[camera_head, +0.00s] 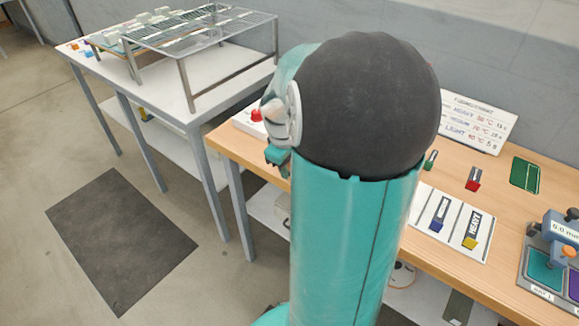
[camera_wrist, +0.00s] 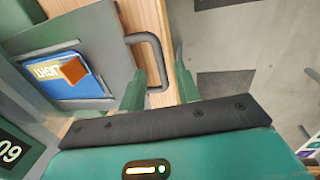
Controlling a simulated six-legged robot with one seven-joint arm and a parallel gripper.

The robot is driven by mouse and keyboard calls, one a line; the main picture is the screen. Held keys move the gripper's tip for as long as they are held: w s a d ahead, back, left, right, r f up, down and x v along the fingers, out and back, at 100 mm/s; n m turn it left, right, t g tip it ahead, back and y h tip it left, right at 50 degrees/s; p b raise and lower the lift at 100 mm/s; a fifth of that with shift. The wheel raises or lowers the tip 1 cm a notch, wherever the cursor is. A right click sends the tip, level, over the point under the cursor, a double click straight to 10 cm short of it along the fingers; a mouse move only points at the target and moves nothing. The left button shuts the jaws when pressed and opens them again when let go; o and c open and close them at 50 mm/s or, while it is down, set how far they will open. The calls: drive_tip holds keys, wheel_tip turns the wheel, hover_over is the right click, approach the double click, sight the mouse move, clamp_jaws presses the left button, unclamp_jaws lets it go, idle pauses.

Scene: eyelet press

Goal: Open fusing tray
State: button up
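In the wrist view the grey fusing tray (camera_wrist: 112,50) lies at the upper left. It carries a blue piece (camera_wrist: 50,80) with a LIGHT label and an orange block (camera_wrist: 74,70). A dark D-shaped handle (camera_wrist: 160,60) stands out from the tray's right side. My gripper (camera_wrist: 157,80) is open, with one green finger on each side of the handle's outer bar. The fingers look apart from the bar; I cannot tell whether either touches it. In the head view my arm hides the tray and handle.
A green unit with a number display (camera_wrist: 12,150) is at the wrist view's lower left. In the head view the wooden bench (camera_head: 505,200) holds a sign (camera_head: 470,122), a card with blocks (camera_head: 447,222) and a tool (camera_head: 555,255). A white table with a rack (camera_head: 200,35) stands left.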

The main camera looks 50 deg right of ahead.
wheel_tip(320, 180, up, 13)
drive_tip(key=a, duration=0.2)
drive_tip(key=shift+a+f, duration=0.15)
drive_tip(key=shift+s, duration=0.1)
idle(0.3)
drive_tip(key=s+a+t+y, duration=0.1)
drive_tip(key=s+a+t, duration=0.1)
drive_tip(key=a, duration=1.1)
drive_tip(key=s+a+m+t+y, duration=0.1)
drive_tip(key=s+a+t, duration=0.2)
drive_tip(key=a, duration=1.1)
drive_tip(key=shift+s+r, duration=0.4)
drive_tip(key=shift+s, duration=0.2)
